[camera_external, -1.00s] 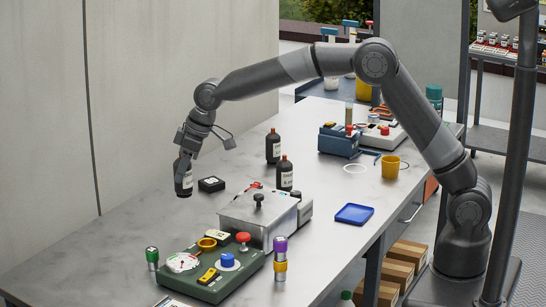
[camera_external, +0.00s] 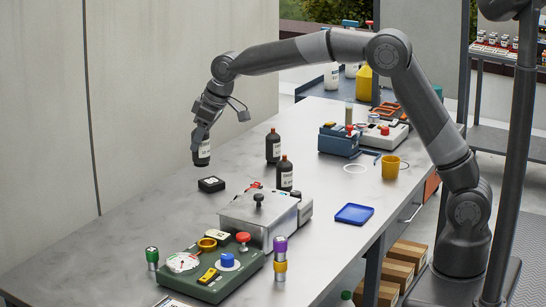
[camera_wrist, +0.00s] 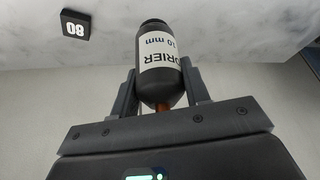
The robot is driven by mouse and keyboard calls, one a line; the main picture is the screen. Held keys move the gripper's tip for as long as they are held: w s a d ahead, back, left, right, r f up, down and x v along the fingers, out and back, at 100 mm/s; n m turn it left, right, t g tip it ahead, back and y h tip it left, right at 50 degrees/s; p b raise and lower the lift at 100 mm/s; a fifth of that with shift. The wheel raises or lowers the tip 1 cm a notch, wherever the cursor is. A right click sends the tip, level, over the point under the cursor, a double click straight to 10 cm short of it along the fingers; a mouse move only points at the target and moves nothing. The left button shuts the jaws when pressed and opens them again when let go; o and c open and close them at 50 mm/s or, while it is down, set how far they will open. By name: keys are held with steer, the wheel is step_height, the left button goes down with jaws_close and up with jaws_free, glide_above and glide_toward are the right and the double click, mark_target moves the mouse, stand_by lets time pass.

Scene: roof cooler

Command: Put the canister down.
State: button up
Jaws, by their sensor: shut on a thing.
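The black canister with a white label (camera_external: 202,150) is in my gripper (camera_external: 203,133), which is shut on it. It hangs upright above the far part of the grey bench, behind and a little left of a small black square block (camera_external: 211,184). In the wrist view the canister (camera_wrist: 160,62) is between the two fingers (camera_wrist: 158,90), and its label reads "ORIER 10 mm". The black block (camera_wrist: 76,25), marked 08 as seen there, lies apart from it. The canister's underside appears clear of the bench.
Two similar dark bottles stand to the right, one farther back (camera_external: 273,150) and one nearer (camera_external: 285,175). A metal box with a lid (camera_external: 258,210) and a green control panel (camera_external: 212,268) stand in front. A blue tray (camera_external: 354,214) lies right. The bench's left stretch (camera_external: 120,215) is clear.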

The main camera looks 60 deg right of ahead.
steer(key=s+d+m+h, duration=0.2)
steer(key=s+d+m, duration=0.15)
steer(key=d, duration=0.95)
steer(key=s+d+m+h, duration=0.15)
steer(key=d+m, duration=0.35)
steer(key=d, duration=0.7)
steer(key=s+d+m+g+h, duration=0.1)
steer(key=s+d+m, duration=0.3)
steer(key=s+d, duration=0.45)
steer(key=s+d+m+g+h, duration=0.1)
steer(key=s+d+m, duration=0.4)
steer(key=d, duration=0.6)
steer(key=shift+n, duration=0.65)
steer(key=shift+w+a+f, duration=1.2)
steer(key=shift+w+f, duration=0.1)
steer(key=shift+f, duration=1.25)
steer(key=shift+w+a+f, duration=1.25)
steer(key=shift+f, duration=1.35)
steer(key=shift+w+a+f, duration=1.2)
steer(key=shift+w+f, duration=0.1)
steer(key=shift+f, duration=1.25)
steer(key=shift+f, duration=0.1)
steer(key=o, duration=1.2)
steer(key=shift+c, duration=0.2)
